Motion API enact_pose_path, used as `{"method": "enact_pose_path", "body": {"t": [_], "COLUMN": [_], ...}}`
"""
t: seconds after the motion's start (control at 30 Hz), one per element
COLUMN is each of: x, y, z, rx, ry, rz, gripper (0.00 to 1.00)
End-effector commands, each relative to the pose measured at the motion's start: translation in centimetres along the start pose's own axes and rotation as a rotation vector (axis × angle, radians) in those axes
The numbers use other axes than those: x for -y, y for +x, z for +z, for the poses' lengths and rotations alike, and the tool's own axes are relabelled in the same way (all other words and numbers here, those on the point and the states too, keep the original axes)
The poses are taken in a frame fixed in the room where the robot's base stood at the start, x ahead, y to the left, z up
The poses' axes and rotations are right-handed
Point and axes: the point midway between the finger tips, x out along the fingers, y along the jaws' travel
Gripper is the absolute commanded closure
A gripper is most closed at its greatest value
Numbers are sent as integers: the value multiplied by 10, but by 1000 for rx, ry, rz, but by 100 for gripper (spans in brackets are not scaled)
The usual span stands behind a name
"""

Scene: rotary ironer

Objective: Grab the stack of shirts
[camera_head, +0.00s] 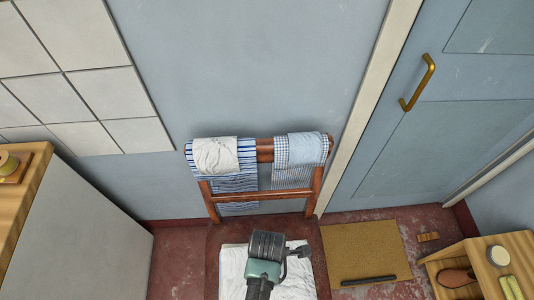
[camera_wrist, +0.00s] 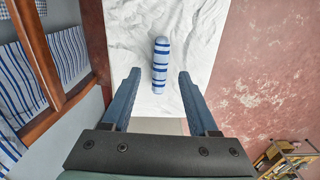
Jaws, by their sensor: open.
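In the wrist view a narrow, rounded, blue-and-white striped cloth bundle (camera_wrist: 161,62) lies on a white marble-veined surface (camera_wrist: 208,40). I cannot tell whether it is the stack of shirts; no clear stack shows elsewhere. My gripper (camera_wrist: 158,73) is open and empty. Its two blue fingers point toward the bundle, one on each side in the picture, with gaps between. Contact and height above the surface are unclear. In the head view my arm reaches over the white surface (camera_head: 232,262) and hides part of it; the bundle cannot be made out there.
A wooden rack (camera_head: 317,190) with striped, checked and white cloths stands against the wall beyond the white surface; its rail (camera_wrist: 72,95) is close at left in the wrist view. A mat (camera_head: 365,250) and small wooden stand (camera_head: 470,250) are right. A cabinet (camera_head: 85,235) is left.

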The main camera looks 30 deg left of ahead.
Motion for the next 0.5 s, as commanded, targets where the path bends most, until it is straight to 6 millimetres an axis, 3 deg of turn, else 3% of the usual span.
{"method": "enact_pose_path", "body": {"t": [0.2,0.43,0.5], "x": [1,1,1], "y": [24,25,25], "z": [0,0,0], "rx": [0,0,0], "ry": [-1,0,0], "rz": [-1,1,1], "gripper": [40,40,49]}}
